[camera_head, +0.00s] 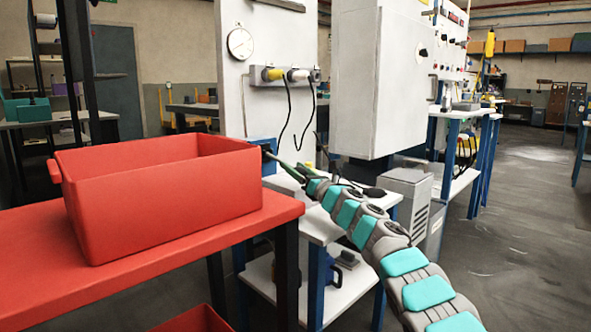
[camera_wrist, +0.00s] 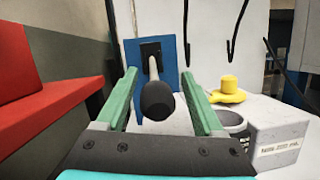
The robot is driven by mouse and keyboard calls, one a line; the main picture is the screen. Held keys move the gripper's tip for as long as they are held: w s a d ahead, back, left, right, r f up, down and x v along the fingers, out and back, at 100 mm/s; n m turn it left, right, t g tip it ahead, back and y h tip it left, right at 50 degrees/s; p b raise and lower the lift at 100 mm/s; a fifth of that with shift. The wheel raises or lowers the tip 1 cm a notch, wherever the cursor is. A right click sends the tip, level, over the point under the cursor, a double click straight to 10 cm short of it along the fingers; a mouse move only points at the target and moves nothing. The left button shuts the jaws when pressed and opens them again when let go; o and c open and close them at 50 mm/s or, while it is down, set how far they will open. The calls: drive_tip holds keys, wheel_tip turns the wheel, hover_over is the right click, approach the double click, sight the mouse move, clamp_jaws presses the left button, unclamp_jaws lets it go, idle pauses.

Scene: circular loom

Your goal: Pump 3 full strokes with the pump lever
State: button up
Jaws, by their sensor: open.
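The pump lever (camera_wrist: 158,100) is a pale rod with a thick black knob, fixed to a black mount on a blue plate (camera_wrist: 130,52). In the wrist view the knob points toward the camera. My gripper (camera_wrist: 159,72) is open, with its green fingers on the left and right of the lever. Gaps show on both sides of the knob, and the fingers do not visibly touch it. In the head view the blue plate (camera_head: 262,143) stands at the white panel's foot, and my gripper (camera_head: 281,161) reaches it; the lever is hard to make out there.
A red bin (camera_head: 160,205) stands on a red table left of my arm. In the wrist view a yellow knobbed part (camera_wrist: 228,90) and a grey labelled box (camera_wrist: 278,132) lie right of my gripper. A white cabinet (camera_head: 372,80) rises behind my arm.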

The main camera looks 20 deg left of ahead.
sight(304, 174)
drive_tip(key=shift+b+v, duration=0.85)
drive_tip(key=shift+v, duration=1.1)
drive_tip(key=shift+b+v, duration=0.4)
drive_tip(key=shift+v, duration=1.55)
